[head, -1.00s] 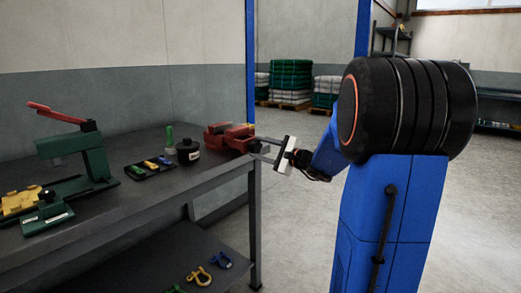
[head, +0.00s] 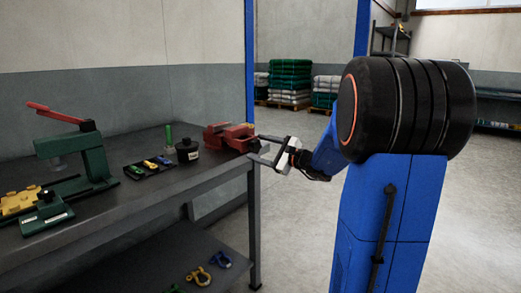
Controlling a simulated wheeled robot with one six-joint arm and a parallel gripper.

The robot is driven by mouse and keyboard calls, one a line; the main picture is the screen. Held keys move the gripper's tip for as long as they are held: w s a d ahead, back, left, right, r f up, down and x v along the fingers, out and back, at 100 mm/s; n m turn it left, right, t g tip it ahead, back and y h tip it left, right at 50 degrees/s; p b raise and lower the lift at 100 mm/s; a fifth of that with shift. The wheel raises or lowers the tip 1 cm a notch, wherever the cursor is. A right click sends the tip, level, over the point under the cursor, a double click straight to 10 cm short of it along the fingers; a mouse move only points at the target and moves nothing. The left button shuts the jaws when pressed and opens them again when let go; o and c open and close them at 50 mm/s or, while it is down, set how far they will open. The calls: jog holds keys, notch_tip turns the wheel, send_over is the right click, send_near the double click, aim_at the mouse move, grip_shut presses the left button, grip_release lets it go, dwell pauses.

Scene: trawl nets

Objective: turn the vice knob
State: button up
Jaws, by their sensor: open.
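The red vice (head: 230,136) sits on the workbench near its right end. Its knob cannot be made out clearly; the right side of the vice lies close to my fingers. My gripper (head: 257,148) is open, its two dark fingers spread one above the other and pointing left at the vice's right end. The fingertips are at or very near the vice's right side; whether they touch it or stand around the knob cannot be told. Nothing shows held between the fingers.
On the dark workbench (head: 110,218) stand a black round container (head: 187,151), a green bottle (head: 169,138), a black tray (head: 136,172) with small coloured pieces, and a green press with a red lever (head: 83,150). Shackles (head: 198,277) lie on the lower shelf.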

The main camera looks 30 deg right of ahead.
jog(key=shift+s, duration=0.1)
jog(key=v, duration=1.7)
jog(key=shift+s, duration=0.1)
jog(key=s+a+f+n+g+y, duration=0.1)
jog(key=s+a+f+n+g, duration=0.15)
jog(key=a, duration=0.45)
jog(key=s+a+f+n+g+y, duration=0.1)
jog(key=s+a+f+n+g, duration=0.2)
jog(key=a, duration=0.5)
jog(key=s+a+f+n+g, duration=0.1)
jog(key=a+f+n+g, duration=0.1)
jog(key=a+n+g, duration=0.35)
jog(key=s+a+f+n+g+h, duration=0.2)
jog(key=s+a+f+n, duration=0.1)
jog(key=s+a+f, duration=0.3)
jog(key=s+d+f+n+h, duration=0.1)
jog(key=s+f+n+h, duration=0.1)
jog(key=s+n+h, duration=0.4)
jog(key=s+n, duration=0.3)
jog(key=s, duration=0.1)
jog(key=shift+d+t, duration=0.35)
jog(key=shift+t, duration=0.05)
